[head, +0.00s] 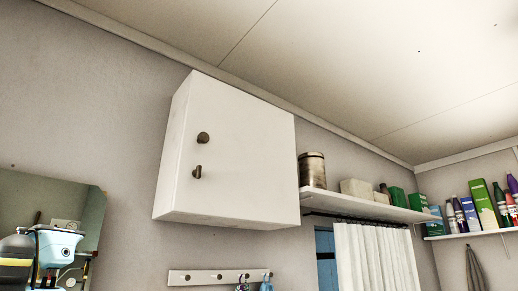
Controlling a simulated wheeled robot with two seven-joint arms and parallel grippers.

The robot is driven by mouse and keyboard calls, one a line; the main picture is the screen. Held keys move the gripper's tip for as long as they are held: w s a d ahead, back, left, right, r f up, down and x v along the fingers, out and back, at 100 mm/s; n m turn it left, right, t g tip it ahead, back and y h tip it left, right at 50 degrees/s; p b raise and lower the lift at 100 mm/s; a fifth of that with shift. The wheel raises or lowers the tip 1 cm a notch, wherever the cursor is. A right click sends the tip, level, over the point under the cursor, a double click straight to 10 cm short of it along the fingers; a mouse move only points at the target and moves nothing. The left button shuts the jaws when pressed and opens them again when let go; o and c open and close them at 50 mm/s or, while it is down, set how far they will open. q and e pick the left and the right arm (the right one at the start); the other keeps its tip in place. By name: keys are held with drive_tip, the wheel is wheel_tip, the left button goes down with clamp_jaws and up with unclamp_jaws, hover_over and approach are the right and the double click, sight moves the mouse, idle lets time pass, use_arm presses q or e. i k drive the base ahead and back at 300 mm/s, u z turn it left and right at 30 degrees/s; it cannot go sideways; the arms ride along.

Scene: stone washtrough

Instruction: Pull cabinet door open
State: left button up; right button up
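The white cabinet (230,155) hangs high on the wall, left of the middle. Its flat front door (245,125) looks shut, with no gap that I can make out. A round dark brown knob (203,138) sits near the door's left edge. A smaller dark latch or keyhole piece (197,172) is just below it. The inside of the cabinet is hidden.
A hook rail (219,277) with small hanging items is below the cabinet. A shelf (380,208) with a metal tin (312,171) and boxes adjoins its right, above a white curtain (375,255). A mirror-like panel (85,205) is lower left. The space before the door looks clear.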

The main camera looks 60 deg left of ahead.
sight(244, 144)
drive_tip(key=i, duration=0.35)
drive_tip(key=u, duration=2.8)
